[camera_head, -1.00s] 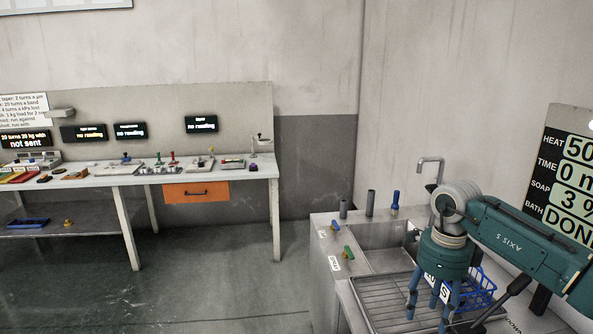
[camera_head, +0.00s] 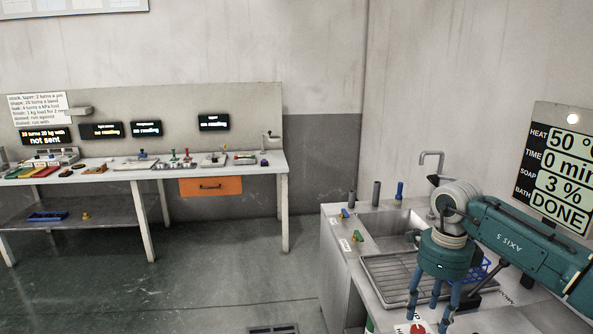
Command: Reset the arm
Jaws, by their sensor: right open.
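My right arm comes in from the right edge over the sink unit. Its right gripper (camera_head: 432,310) points down with its blue fingers spread, open and with nothing visible between them. It hangs in front of the wire drain rack (camera_head: 385,275). A blue wire basket (camera_head: 486,268) is partly hidden behind the gripper and arm. A white and red tag (camera_head: 408,329) shows at the bottom edge beside the fingers. My left gripper is not in view.
The steel sink unit (camera_head: 340,262) has a tap (camera_head: 432,155) and a display board (camera_head: 560,165) reading DONE. A workbench (camera_head: 110,173) with small tools, dark displays and an orange drawer (camera_head: 210,187) stands at left.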

